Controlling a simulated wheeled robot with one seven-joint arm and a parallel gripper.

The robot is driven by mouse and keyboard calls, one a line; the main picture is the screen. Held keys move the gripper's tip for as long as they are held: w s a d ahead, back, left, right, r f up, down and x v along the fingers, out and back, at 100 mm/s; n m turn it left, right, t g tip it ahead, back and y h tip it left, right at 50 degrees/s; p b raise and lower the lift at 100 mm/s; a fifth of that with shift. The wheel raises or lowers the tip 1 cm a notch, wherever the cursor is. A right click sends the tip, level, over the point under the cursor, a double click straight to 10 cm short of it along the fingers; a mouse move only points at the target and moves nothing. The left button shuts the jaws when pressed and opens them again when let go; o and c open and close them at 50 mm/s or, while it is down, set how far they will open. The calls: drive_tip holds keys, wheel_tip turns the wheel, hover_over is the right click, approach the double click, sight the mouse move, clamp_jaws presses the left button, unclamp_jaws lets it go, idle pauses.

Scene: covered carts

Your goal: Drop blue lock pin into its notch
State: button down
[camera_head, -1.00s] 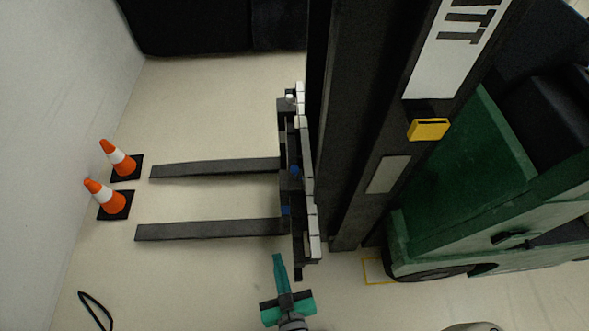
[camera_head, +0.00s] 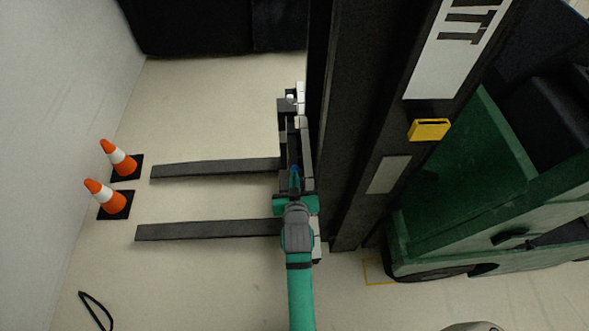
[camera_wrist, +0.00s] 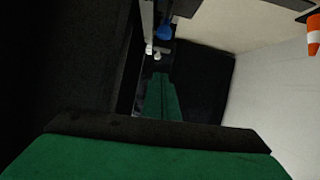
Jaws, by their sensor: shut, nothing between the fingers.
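My gripper (camera_head: 295,180) is over the forklift's fork carriage (camera_head: 285,125), its teal fingers together and empty. In the wrist view the green fingers (camera_wrist: 160,80) are side by side, pointing away from the camera. A blue lock pin (camera_wrist: 163,29) shows just beyond the fingertips in the wrist view, apart from them in the picture. In the head view a small bit of blue (camera_head: 294,170) shows at the fingertips. I cannot make out the notch. My arm covers the lower part of the carriage.
Two dark forks (camera_head: 215,169) (camera_head: 205,231) reach left from the carriage. The tall dark mast (camera_head: 350,100) and green forklift body (camera_head: 470,190) stand close on the right. Two orange cones (camera_head: 120,158) (camera_head: 108,197) are by the left wall. The floor between is clear.

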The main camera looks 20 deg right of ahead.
drive_tip(key=shift+w, duration=0.15)
drive_tip(key=w+d+f, duration=0.3)
drive_tip(key=w+f, duration=0.4)
drive_tip(key=f, duration=0.1)
drive_tip(key=shift+w, duration=0.35)
drive_tip(key=shift+a, duration=0.1)
idle(0.4)
